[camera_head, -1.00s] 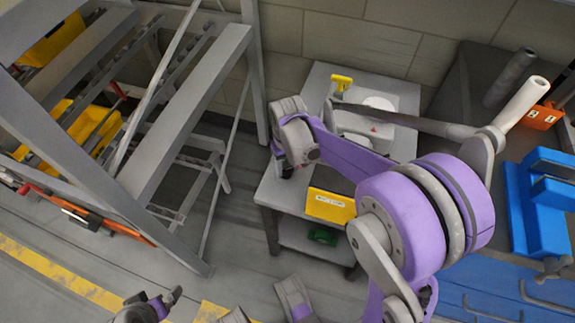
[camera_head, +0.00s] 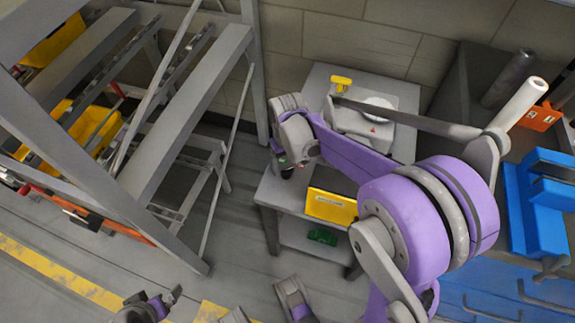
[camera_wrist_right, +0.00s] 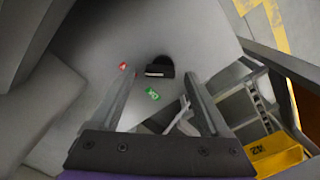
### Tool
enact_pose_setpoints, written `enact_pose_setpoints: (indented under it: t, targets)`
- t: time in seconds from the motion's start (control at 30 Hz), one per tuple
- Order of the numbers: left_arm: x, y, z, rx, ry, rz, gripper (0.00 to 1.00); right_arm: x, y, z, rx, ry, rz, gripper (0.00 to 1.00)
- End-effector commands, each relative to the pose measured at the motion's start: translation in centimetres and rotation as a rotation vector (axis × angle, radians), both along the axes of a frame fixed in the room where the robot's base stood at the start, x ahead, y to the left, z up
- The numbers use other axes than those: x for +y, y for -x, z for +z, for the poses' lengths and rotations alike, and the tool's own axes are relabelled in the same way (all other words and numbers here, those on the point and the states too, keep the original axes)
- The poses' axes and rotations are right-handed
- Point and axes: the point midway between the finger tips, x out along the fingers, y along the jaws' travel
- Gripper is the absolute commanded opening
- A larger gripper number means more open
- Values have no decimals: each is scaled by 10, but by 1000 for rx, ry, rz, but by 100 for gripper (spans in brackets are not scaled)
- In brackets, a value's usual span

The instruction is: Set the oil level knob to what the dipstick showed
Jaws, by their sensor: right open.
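In the right wrist view, a dark round knob (camera_wrist_right: 160,66) with a pale mark sits in a grey surface, just beyond and between my right gripper's fingertips (camera_wrist_right: 164,76). A red label (camera_wrist_right: 122,66) and a green label (camera_wrist_right: 152,94) lie around it. The right gripper is open and empty; I see no contact with the knob. In the head view the right gripper (camera_head: 285,168) hangs at the left edge of the grey table; the knob is hidden there. A yellow T-shaped handle (camera_head: 341,83) stands on a grey machine (camera_head: 360,124). My left gripper (camera_head: 170,296) is at the bottom left, its jaws unclear.
A yellow bin (camera_head: 330,206) is at the table's front, with a green object (camera_head: 322,236) below. A grey conveyor frame (camera_head: 190,110) stands to the left. A blue vise-like object (camera_head: 540,205) and an orange box (camera_head: 541,116) are to the right. Floor shows between frame and table.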

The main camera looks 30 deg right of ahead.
Motion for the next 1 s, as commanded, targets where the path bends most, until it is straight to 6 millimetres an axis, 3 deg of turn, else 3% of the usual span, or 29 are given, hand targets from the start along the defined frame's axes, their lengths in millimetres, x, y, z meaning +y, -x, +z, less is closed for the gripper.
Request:
enact_pose_setpoints:
  t: [0.2,0.43,0.6,1.0]
  targets:
    - [0,1,16,-6,0,0,100,0,1,48,-1,0,0,80]
    - [0,1,26,-9,0,0,100,0,0,85,-1,0,-1,80]
    - [0,1,28,-10,0,0,100,0,0,96,0,0,-1,80]
    - [0,1,27,-10,0,0,100,0,0,96,0,0,-1,80]
